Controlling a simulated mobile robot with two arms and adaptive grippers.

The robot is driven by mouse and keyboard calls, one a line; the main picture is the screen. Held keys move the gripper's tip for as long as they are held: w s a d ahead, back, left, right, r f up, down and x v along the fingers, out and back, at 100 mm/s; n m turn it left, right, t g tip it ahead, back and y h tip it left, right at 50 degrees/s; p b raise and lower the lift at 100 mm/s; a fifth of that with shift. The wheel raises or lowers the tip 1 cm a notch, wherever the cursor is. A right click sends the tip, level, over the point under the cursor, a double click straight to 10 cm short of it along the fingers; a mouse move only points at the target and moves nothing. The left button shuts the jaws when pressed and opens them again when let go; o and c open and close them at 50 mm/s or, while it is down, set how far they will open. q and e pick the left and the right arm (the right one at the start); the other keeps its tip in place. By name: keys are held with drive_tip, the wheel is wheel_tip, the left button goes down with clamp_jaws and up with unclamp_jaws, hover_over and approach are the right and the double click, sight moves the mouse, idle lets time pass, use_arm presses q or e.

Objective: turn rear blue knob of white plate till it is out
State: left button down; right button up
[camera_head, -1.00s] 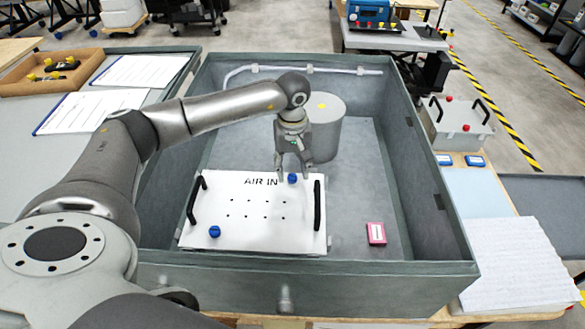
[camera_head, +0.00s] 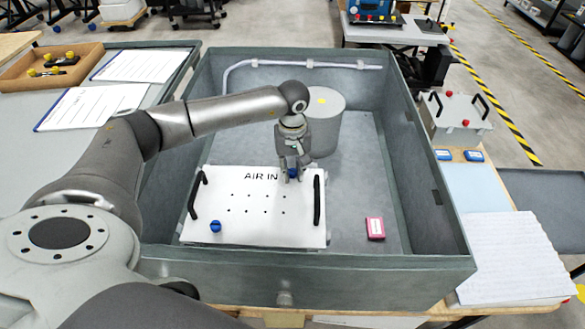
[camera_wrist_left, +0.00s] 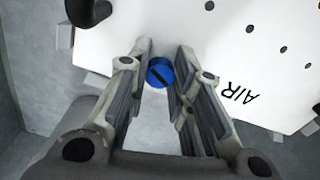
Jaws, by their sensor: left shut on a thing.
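The white plate (camera_head: 262,226) lies in the grey open box, with "AIR IN" printed near its rear edge and black handles at its left and right sides. The rear blue knob (camera_head: 293,173) is near the plate's rear right and is partly hidden by my left gripper (camera_head: 291,178). In the left wrist view, the blue knob (camera_wrist_left: 159,72) with its dark slot sits between the fingertips of my left gripper (camera_wrist_left: 160,68), which is shut on it. The front blue knob (camera_head: 215,226) is at the plate's front left. My right gripper is not in view.
A grey cylinder (camera_head: 325,128) stands in the box behind the plate. A pink block (camera_head: 375,228) lies on the box floor to the right. The box walls (camera_head: 425,190) surround the plate, and the floor right of the plate is mostly free.

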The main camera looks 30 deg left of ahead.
sight(293, 171)
use_arm(q)
drive_tip(key=n+b, duration=0.1)
drive_tip(key=b, duration=0.1)
drive_tip(key=n+b, duration=0.2)
drive_tip(key=shift+w+f, duration=0.1)
drive_tip(key=shift+f, duration=0.2)
drive_tip(key=n, duration=0.1)
drive_tip(key=n+b, duration=0.1)
drive_tip(key=shift+r+n, duration=0.3)
drive_tip(key=c, duration=1.3)
unclamp_jaws()
drive_tip(key=shift+o, duration=0.2)
drive_tip(key=shift+r, duration=0.15)
wheel_tip(293, 171, up, 12)
